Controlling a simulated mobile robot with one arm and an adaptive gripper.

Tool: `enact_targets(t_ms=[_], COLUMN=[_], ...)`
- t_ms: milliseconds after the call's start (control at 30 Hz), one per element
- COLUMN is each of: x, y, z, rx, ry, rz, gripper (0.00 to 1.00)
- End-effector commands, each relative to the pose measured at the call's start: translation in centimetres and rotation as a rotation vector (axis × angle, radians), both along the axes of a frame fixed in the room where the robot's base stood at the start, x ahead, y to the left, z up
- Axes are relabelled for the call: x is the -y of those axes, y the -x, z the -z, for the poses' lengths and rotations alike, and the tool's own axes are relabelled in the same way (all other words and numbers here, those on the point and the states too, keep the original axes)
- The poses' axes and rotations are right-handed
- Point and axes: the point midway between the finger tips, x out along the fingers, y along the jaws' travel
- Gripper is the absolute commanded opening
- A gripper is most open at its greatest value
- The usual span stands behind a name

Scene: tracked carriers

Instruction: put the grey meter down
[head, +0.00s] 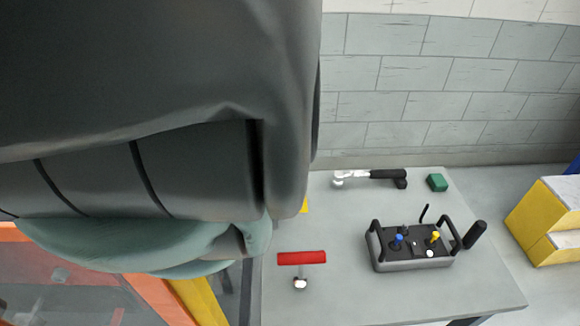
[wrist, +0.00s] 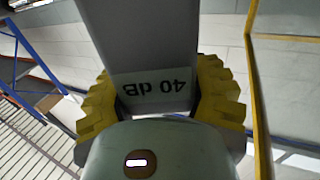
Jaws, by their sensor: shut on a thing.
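In the wrist view, the grey meter (wrist: 150,40) is a long grey body with a pale label that reads "40 dB" upside down. My gripper (wrist: 165,95) has yellow ridged fingers, one on each side of the meter, and is shut on it. The meter's far end runs out of the top of the picture. In the head view, my own arm fills the left half, and neither the gripper nor the meter can be seen there.
A yellow and white stepped block (head: 548,220) stands at right.

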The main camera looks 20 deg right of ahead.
Motion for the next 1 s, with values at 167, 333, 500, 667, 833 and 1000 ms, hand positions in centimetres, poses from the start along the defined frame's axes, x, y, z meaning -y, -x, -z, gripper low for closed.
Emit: enact_targets(t_ms=[167, 333, 500, 667, 833, 1000], x=[0.02, 0.02, 0.02, 0.02, 0.01, -0.23], y=[-0.03, 0.01, 0.02, 0.03, 0.04, 0.33], z=[-0.15, 0.10, 0.11, 0.12, 0.12, -0.10], rx=[0.002, 0.000, -0.001, -0.001, -0.001, -0.004], ry=[0.001, 0.001, 0.001, 0.001, 0.000, -0.002], rz=[0.000, 0.001, 0.001, 0.001, 0.001, 0.000], gripper=[0.09, 0.59, 0.76, 0.88, 0.88, 0.88])
